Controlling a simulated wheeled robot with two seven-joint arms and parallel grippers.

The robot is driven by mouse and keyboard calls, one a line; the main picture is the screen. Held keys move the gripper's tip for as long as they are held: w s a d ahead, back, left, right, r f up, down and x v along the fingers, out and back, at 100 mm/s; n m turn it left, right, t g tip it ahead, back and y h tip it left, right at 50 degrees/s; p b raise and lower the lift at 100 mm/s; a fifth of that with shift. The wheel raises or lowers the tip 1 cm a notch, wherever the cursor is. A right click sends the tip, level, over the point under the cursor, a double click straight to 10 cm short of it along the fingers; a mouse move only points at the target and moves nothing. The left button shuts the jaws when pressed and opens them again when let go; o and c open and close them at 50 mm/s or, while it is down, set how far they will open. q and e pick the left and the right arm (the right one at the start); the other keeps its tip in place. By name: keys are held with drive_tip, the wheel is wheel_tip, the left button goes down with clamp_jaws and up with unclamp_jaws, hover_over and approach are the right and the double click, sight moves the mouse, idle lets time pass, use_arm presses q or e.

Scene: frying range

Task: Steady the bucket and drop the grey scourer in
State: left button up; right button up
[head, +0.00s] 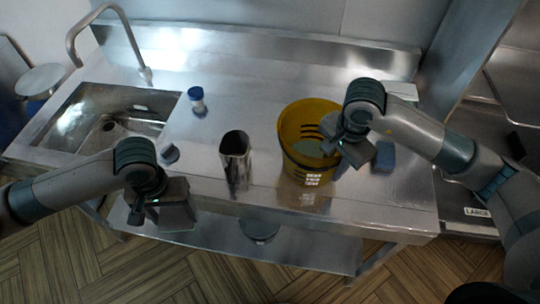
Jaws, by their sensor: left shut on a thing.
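The yellow bucket (291,127) stands upright on the steel counter, with dark slots in its wall and a label on its front. Something grey-green (308,148) shows inside it. My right gripper (338,142) is at the bucket's right rim, pointing left; its fingers are too unclear to tell whether they are open or shut. My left gripper (150,212) is over the counter's front edge, well left of the bucket. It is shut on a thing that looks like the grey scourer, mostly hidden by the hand.
A shiny steel tumbler-like container (236,165) stands between my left gripper and the bucket. A blue-capped white jar (197,100) stands behind. A small dark block (170,153) lies near the sink (88,128). A blue block (384,156) lies right of the bucket.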

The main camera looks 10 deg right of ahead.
use_arm(q)
drive_tip(key=shift+r, duration=0.15)
use_arm(e)
drive_tip(key=shift+f, duration=0.6)
clamp_jaws()
use_arm(q)
drive_tip(key=shift+w, duration=0.1)
